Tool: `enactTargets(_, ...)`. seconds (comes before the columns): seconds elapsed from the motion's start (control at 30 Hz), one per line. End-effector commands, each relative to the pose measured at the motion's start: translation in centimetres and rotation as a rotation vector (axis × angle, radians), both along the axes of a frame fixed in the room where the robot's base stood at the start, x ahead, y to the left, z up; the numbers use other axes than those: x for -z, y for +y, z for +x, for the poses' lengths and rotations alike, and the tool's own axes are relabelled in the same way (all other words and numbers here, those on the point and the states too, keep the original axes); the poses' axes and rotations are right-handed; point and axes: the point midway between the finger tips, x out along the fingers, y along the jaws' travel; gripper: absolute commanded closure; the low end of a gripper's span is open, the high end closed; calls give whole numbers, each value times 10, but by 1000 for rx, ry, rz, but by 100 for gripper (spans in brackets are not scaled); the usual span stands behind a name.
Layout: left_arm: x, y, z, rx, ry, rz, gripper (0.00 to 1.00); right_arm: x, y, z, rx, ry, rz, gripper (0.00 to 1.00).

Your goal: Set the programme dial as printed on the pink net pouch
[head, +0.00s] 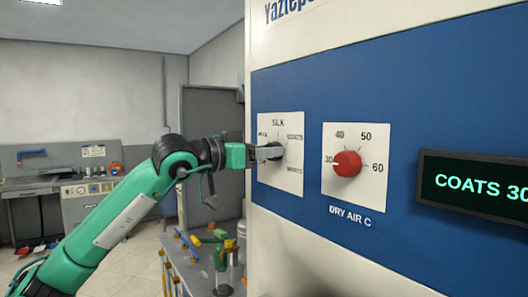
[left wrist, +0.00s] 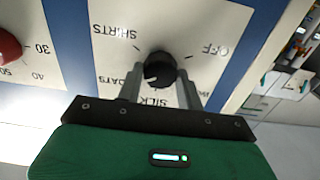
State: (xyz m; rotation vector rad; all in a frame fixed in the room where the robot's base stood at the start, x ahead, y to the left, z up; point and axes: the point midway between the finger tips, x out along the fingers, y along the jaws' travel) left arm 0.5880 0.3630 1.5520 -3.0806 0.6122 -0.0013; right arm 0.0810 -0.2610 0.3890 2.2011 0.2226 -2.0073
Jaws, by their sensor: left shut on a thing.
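The programme dial is a black knob (left wrist: 160,66) on a white plate (head: 267,182) on the machine's blue panel. In the left wrist view its labels are upside down: SHIRTS, OFF, SILK and a partly covered COATS. A pale mark on the knob points towards the COATS side, but its exact setting is hard to tell. My left gripper (head: 271,152) is shut on the knob, with one finger on each side of it; the fingers also show in the left wrist view (left wrist: 159,80). The pink net pouch and my right gripper are not in view.
A red DRY AIR C dial (head: 347,164) sits right of the programme dial, pointing near 30. A dark display (head: 472,186) reads COATS 30 in green, cut off at the edge. A cart with bottles and tools (head: 205,265) stands below my left forearm.

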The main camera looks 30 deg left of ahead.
Motion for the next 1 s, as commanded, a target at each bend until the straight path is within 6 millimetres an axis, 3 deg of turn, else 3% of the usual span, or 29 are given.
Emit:
enactTargets(0.27,3,-1,1,2,7,2,86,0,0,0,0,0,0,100)
enactTargets(0.3,3,-1,1,2,7,2,61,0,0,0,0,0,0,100)
enactTargets(0.4,3,-1,1,2,6,1,42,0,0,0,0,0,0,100)
enactTargets(0.77,2,1,-3,0,2,0,42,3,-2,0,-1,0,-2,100)
enactTargets(1.0,5,16,-36,-3,0,0,42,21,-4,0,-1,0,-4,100)
